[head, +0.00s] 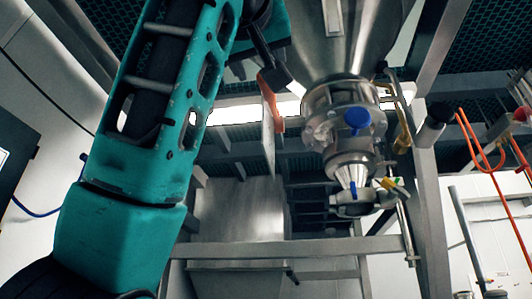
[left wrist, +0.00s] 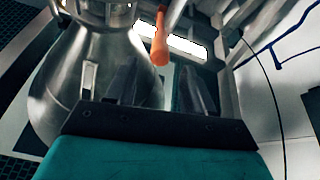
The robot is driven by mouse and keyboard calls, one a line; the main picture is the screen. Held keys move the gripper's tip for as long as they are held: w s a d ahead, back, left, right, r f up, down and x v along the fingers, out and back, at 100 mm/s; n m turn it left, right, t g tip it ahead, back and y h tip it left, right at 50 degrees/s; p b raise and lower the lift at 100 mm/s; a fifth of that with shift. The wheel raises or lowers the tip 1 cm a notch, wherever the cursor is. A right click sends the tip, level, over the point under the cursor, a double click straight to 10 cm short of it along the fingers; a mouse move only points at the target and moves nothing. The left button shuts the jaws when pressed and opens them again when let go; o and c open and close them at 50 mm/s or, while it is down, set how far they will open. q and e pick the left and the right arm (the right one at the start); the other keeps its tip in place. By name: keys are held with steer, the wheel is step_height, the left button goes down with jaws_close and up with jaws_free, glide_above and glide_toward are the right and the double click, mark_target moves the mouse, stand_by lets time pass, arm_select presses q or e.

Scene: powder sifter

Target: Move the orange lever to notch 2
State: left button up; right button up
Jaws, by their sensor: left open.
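The orange lever (head: 270,100) hangs beside the steel hopper in the head view, close to my left gripper (head: 275,76). In the left wrist view the orange lever (left wrist: 160,42) points down from the top, with its rounded end near the gap between the fingertips. My left gripper (left wrist: 160,84) is open there, one finger on each side of the gap and nothing held. I cannot tell whether the lever's end touches a finger. The notches cannot be made out in either view. My right gripper is not in view.
The steel hopper (head: 345,50) with its outlet and blue knob (head: 357,118) is right of the lever. It also stands left of my fingers in the left wrist view (left wrist: 90,70). Steel frame beams (head: 300,247) cross below. Orange cables (head: 475,140) hang at the far right.

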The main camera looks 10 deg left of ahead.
mark_target(266, 89)
arm_select(q)
steer(key=p+x, duration=0.3)
steer(key=x, duration=0.3)
steer(key=shift+w+r, duration=0.3)
steer(key=shift+w+r+p, duration=0.15)
steer(key=shift+w+p, duration=0.35)
steer(key=shift+w, duration=0.2)
jaws_close()
